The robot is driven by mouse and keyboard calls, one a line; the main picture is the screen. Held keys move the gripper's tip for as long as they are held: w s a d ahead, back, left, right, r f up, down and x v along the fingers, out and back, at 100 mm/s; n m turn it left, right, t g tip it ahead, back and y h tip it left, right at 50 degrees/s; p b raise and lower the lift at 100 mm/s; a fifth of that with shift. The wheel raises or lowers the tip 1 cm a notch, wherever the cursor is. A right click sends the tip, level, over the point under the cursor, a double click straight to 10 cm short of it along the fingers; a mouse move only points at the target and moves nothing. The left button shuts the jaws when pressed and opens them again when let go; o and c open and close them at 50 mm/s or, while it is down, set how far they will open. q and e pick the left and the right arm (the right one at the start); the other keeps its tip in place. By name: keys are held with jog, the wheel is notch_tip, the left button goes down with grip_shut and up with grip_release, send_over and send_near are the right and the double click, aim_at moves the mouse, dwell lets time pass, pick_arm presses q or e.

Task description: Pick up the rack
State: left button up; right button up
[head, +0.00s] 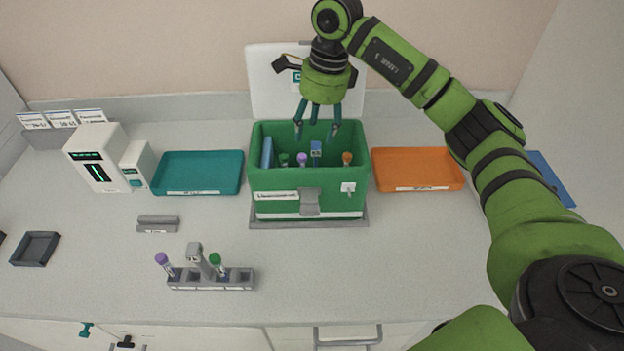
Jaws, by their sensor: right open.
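A grey rack (235,284) stands on the near left part of the counter. It has an upright grey post or handle (197,257) in the middle. A purple-capped tube (164,264) leans at its left end and a green-capped tube (216,264) stands right of the post. My right gripper (317,130) is open, pointing down above the green box, well behind and to the right of the rack. My left gripper is not in view.
The open green box (335,203) holds several capped tubes, its white lid (262,85) raised behind. A teal tray (198,172) and an orange tray (417,168) flank it. A white device (97,160), grey block (158,224) and dark tray (35,248) are left. The front middle counter is clear.

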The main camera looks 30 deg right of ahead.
aim_at(316, 145)
jog(key=shift+d+f, duration=0.15)
jog(key=shift+d, duration=0.3)
jog(key=shift+f+h+p, duration=0.3)
jog(key=shift+p, duration=0.2)
jog(key=f+p, duration=0.2)
jog(key=f, duration=0.1)
jog(key=f+p, duration=0.1)
jog(key=f, duration=0.1)
jog(key=shift+w+a+f, duration=0.1)
jog(key=shift+w+f, duration=0.05)
jog(key=shift+w, duration=0.2)
jog(key=shift+f, duration=0.25)
grip_shut()
